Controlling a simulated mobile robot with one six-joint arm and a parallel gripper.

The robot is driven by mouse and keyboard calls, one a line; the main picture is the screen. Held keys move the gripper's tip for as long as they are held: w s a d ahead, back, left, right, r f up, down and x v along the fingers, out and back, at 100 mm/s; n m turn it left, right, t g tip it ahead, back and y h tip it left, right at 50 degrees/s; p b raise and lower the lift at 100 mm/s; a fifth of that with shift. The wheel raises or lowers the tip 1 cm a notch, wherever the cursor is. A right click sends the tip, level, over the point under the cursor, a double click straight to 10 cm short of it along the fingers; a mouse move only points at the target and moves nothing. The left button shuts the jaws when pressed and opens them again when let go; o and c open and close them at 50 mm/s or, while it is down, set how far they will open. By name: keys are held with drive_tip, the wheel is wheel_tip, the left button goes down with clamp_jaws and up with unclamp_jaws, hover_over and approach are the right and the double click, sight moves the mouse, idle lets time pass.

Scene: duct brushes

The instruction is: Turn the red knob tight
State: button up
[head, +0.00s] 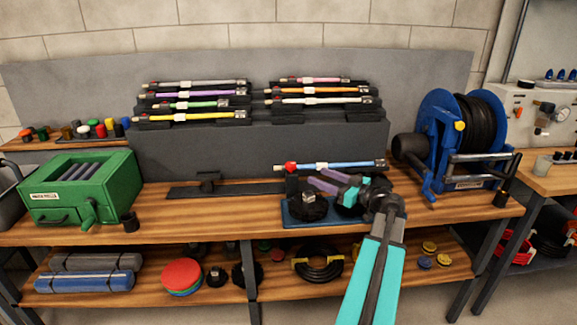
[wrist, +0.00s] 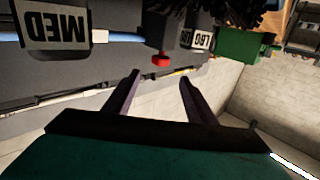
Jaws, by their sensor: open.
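The red knob (head: 291,166) sits at the left end of the blue rod (head: 340,165), which lies level above the blue tray (head: 289,220). The knob also shows in the wrist view (wrist: 161,61), just beyond the fingertips and between them. My gripper (head: 322,179) has purple fingers and points left toward the knob, a little to its right. In the wrist view my gripper (wrist: 159,77) is open with nothing between its fingers. Whether a finger touches the knob cannot be told, but a gap seems to show.
Dark round brushes (head: 306,207) stand on the blue tray under the rod. A rack (head: 260,145) of several coloured rods stands behind. A green box (head: 80,185) is at left and a blue hose reel (head: 437,130) at right. The front left bench top is mostly clear.

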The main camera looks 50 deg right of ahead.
sight(295, 166)
drive_tip(key=w+p, duration=0.1)
drive_tip(key=w, duration=0.3)
drive_tip(key=w+a+p, duration=0.1)
drive_tip(key=w, duration=0.4)
drive_tip(key=w+p, duration=0.1)
drive_tip(key=w, duration=0.3)
drive_tip(key=shift+w+a, duration=0.15)
drive_tip(key=shift+w, duration=0.25)
drive_tip(key=c, duration=1)
drive_tip(key=shift+c, duration=0.2)
